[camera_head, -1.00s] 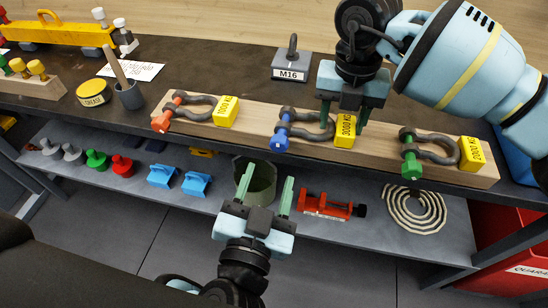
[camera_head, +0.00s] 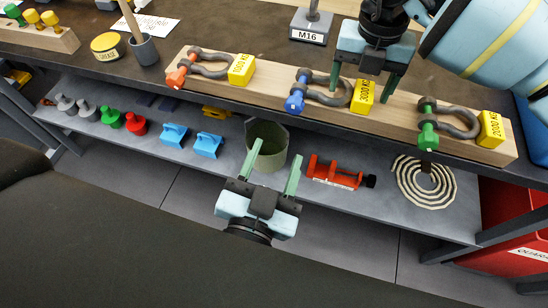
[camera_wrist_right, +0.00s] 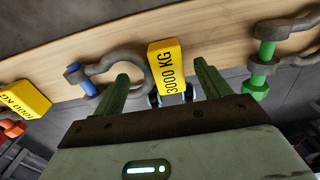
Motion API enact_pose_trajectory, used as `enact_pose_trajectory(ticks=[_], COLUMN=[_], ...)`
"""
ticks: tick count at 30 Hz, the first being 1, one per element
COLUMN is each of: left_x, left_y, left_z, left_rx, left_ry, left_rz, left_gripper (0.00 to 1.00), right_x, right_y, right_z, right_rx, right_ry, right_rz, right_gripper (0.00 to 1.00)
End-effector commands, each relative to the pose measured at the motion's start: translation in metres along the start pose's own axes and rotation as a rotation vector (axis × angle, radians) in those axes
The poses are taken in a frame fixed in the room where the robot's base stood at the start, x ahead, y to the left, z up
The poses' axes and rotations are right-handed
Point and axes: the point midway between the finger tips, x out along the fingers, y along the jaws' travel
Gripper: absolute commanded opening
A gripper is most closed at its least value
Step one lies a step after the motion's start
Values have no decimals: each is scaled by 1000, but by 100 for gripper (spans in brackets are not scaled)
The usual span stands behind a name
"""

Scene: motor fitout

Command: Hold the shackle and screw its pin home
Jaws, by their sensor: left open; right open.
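Three grey shackles lie along a wooden board (camera_head: 270,97): one with an orange pin (camera_head: 177,77) at left, one with a blue pin (camera_head: 295,103) in the middle, one with a green pin (camera_head: 428,135) at right. My right gripper (camera_head: 362,88) is open over the middle shackle (camera_head: 330,97), beside its yellow tag (camera_head: 363,97). In the right wrist view, this tag (camera_wrist_right: 167,68), reading 3000 KG, shows between the open fingers, and the blue pin (camera_wrist_right: 80,78) is left of them. My left gripper (camera_head: 277,150) is open and empty, in front of the bench below the board.
An M16 block (camera_head: 311,25) with a post stands behind the board. A yellow tin (camera_head: 108,46) and a grey cup (camera_head: 144,50) stand left of it. The lower shelf holds a green bin (camera_head: 268,145), a red tool (camera_head: 337,174) and a coiled ring (camera_head: 424,182).

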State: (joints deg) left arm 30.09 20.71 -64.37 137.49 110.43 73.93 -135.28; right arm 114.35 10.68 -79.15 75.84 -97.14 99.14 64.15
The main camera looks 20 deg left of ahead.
Motion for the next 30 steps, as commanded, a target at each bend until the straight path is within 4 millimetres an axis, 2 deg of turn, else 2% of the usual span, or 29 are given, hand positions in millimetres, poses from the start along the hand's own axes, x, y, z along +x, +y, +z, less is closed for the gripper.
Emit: enact_pose_trajectory(ticks=[5,8,21,25,30], left_x=[0,0,0,0,0], left_y=[0,0,0,0,0], left_z=[0,0,0,0,0], left_rx=[0,0,0,0,0], left_ry=[0,0,0,0,0], left_rz=[0,0,0,0,0], left_gripper=[52,52,52,52,52], right_x=[-6,-18,-100,-113,-120], right_y=[0,0,0,0,0], right_z=[0,1,0,0,0], right_rx=[1,0,1,0,-1], right_ry=[-1,-3,-3,-1,0], right_rz=[0,1,0,1,0], right_gripper=[76,76,76,76,76])
